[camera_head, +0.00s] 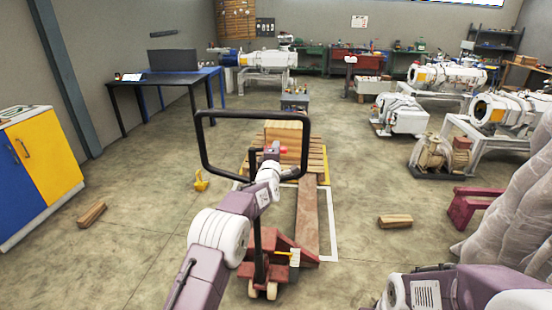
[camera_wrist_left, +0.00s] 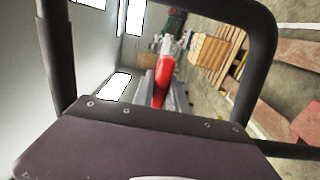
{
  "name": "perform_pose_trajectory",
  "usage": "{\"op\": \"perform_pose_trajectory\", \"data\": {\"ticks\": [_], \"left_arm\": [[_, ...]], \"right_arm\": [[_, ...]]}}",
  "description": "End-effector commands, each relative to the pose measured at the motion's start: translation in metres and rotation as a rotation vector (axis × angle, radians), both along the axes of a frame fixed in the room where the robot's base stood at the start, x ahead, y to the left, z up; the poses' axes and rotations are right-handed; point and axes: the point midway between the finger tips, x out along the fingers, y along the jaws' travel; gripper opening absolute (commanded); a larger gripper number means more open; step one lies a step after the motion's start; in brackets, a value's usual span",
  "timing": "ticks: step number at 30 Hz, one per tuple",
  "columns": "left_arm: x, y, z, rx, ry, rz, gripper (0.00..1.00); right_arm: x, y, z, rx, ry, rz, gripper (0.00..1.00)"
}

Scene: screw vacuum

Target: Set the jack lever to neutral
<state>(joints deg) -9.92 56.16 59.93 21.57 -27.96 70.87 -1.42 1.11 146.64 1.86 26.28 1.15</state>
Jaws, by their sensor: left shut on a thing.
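The pallet jack (camera_head: 285,247) stands in the middle of the floor, with a red base and pale wheels. Its black loop handle (camera_head: 252,115) rises upright and also frames the left wrist view (camera_wrist_left: 262,60). The small red jack lever (camera_head: 284,150) sits inside the loop; it shows large in the left wrist view (camera_wrist_left: 164,78). My left gripper (camera_head: 273,153) reaches up to the lever inside the loop and is shut on it. The fingers partly hide the lever, so its exact setting cannot be told. My right gripper is out of view; only my right arm shows at bottom right.
A wooden pallet (camera_head: 308,215) with stacked boxes (camera_head: 284,132) lies beyond the jack. Wood blocks lie on the floor at left (camera_head: 91,214) and right (camera_head: 395,221). A yellow-blue cabinet (camera_head: 38,170) stands at left. A wrapped bundle (camera_head: 515,190) stands at right.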

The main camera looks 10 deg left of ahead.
Motion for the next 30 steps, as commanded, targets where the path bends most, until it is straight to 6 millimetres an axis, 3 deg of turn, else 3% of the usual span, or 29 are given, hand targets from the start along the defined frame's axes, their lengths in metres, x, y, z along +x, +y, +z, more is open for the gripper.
{"op": "perform_pose_trajectory", "data": {"ticks": [4, 5, 7, 20, 30], "left_arm": [[0.0, 0.0, -0.001, 0.001, 0.004, 0.0, 0.0], [0.0, 0.0, -0.001, 0.001, 0.004, 0.0, 0.21], [0.0, 0.0, -0.001, 0.001, 0.004, 0.0, 0.4], [-0.006, 0.0, -0.002, 0.003, 0.003, 0.0, 0.4], [-0.057, -0.001, -0.003, 0.002, 0.004, -0.001, 0.4]], "right_arm": [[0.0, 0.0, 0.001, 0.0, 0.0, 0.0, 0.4], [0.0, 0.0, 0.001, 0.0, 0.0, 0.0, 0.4], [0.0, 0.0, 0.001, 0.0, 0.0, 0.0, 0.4], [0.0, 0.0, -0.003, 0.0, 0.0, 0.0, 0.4], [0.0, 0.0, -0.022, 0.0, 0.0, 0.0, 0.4]]}}
